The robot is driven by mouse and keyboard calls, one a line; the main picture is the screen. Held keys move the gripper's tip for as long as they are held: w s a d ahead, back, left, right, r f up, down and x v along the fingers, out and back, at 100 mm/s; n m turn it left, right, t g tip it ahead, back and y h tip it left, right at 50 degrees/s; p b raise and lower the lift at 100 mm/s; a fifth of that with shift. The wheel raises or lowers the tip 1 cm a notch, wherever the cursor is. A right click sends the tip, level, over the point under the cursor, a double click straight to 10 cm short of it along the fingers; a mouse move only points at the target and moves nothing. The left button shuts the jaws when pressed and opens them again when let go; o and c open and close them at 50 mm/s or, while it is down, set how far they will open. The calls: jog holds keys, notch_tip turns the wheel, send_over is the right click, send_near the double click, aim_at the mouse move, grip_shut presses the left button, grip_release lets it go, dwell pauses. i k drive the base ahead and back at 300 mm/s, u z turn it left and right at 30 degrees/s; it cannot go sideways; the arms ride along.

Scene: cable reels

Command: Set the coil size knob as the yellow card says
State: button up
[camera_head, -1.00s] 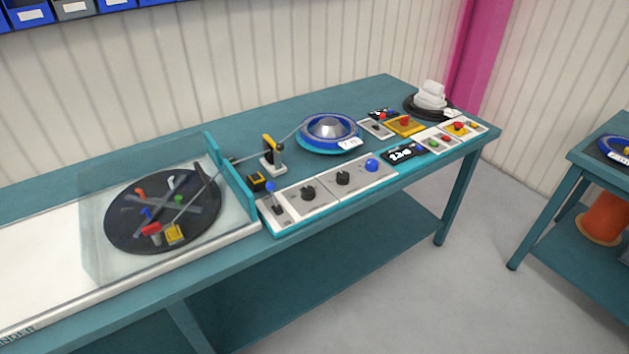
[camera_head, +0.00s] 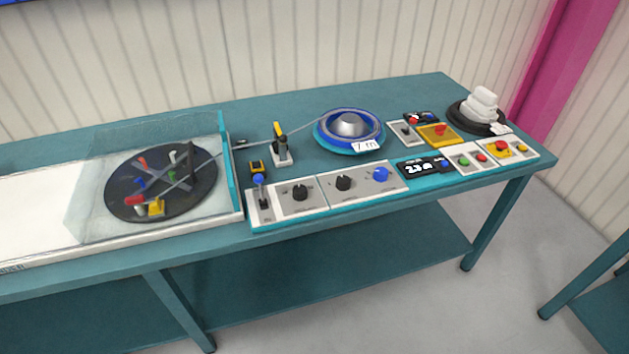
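Two black knobs sit on the white control panel at the front of the teal bench. The left black knob (camera_head: 299,193) and the right black knob (camera_head: 344,183) stand on neighbouring plates. A blue knob (camera_head: 381,174) is to their right, and a blue-topped lever (camera_head: 259,181) is at the panel's left end. The labels are too small to read, so I cannot tell which is the coil size knob. I cannot make out a yellow card with writing. My gripper is not in view.
A clear guard (camera_head: 90,225) covers a black turntable (camera_head: 125,200) at left. A blue reel (camera_head: 325,143) tagged "7 m" sits behind the panel. A display (camera_head: 418,167), buttons and a white stack (camera_head: 482,103) are at right. Grey floor (camera_head: 400,310) in front is clear.

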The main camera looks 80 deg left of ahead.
aim_at(300, 191)
jog(key=u, duration=0.1)
jog(key=i, duration=0.95)
jog(key=u, duration=1.6)
jog(key=k, duration=0.3)
jog(key=u, duration=2.5)
